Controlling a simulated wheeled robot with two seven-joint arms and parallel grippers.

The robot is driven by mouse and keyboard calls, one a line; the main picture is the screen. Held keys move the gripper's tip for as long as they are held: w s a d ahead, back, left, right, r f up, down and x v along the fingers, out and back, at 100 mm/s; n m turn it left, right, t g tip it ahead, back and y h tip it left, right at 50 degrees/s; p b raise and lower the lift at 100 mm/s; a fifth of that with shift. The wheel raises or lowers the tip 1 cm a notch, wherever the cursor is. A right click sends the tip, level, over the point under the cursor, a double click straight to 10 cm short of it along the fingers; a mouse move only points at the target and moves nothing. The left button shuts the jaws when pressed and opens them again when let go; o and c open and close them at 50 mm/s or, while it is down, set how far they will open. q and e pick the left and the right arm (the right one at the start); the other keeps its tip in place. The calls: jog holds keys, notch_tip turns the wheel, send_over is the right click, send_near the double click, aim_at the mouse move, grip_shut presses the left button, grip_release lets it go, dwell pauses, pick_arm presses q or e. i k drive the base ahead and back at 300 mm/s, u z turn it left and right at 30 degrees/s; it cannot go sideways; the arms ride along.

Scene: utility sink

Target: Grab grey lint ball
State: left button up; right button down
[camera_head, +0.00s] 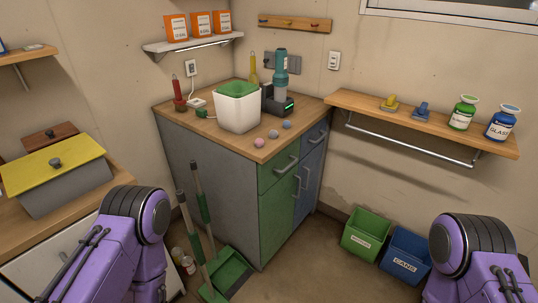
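Three small balls lie near the front corner of the wooden counter top (225,141), beside the white bin. The middle one looks grey and is the grey lint ball (273,134). A pinkish ball (259,142) lies to its front left, and a bluish ball (287,124) to its back right. All three are small in the picture, so their colours are hard to tell exactly. Purple links of both my arms show at the bottom left and bottom right. Neither gripper is in view, and nothing is seen touching the balls.
A white bin with a green lid (237,108) and a teal handheld device (281,75) on a dark base stand behind the balls. A dustpan (228,272) and long handles stand before the cabinet. A wall shelf (430,125) runs right, above green (366,233) and blue (405,254) bins.

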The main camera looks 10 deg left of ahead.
aim_at(273, 133)
jog(key=u, duration=0.3)
jog(key=k, duration=0.25)
jog(key=z, duration=1.3)
jog(key=i, duration=1.65)
jog(key=u, duration=0.5)
